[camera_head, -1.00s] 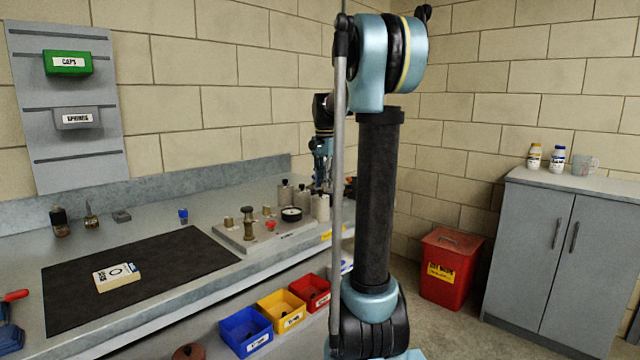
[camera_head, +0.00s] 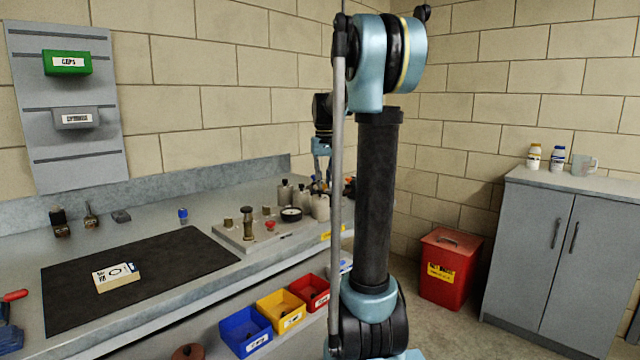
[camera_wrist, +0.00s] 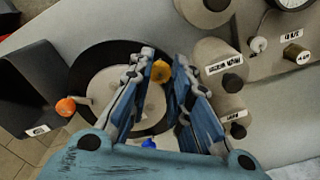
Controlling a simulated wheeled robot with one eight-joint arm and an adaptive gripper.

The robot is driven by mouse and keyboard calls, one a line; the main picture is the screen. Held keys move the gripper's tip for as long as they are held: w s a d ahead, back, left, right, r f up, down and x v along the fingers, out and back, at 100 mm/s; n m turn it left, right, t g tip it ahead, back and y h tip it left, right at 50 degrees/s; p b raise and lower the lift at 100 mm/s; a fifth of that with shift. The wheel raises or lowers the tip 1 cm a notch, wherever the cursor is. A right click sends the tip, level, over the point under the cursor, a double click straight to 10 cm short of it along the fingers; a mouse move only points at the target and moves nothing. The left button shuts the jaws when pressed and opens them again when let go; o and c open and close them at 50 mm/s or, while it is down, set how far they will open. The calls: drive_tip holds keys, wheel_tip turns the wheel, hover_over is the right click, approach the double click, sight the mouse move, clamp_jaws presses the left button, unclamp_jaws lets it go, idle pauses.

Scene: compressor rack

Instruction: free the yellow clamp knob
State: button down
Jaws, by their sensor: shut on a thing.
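The yellow clamp knob (camera_wrist: 161,71) is small and amber-yellow. In the wrist view it sits between the fingertips of my gripper (camera_wrist: 166,68), over a round grey part with a dark ring (camera_wrist: 88,62). My gripper is shut on the knob, and the fingers hide part of its sides. In the head view my gripper (camera_head: 321,172) is at the far right end of the bench, partly behind my own arm, and the knob cannot be made out there.
Grey cylinders (camera_wrist: 216,58) with labels stand close to the right of my gripper in the wrist view. An orange knob (camera_wrist: 66,106) and a dark box (camera_wrist: 32,88) are at the left. A blue piece (camera_wrist: 148,144) shows between the finger bases. A gauge (camera_head: 291,213) is on the bench plate.

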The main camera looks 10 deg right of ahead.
drive_tip(key=n, duration=0.6)
drive_tip(key=shift+n, duration=0.3)
idle(0.4)
drive_tip(key=c, duration=1.4)
unclamp_jaws()
drive_tip(key=shift+c, duration=0.2)
wheel_tip(320, 180, up, 12)
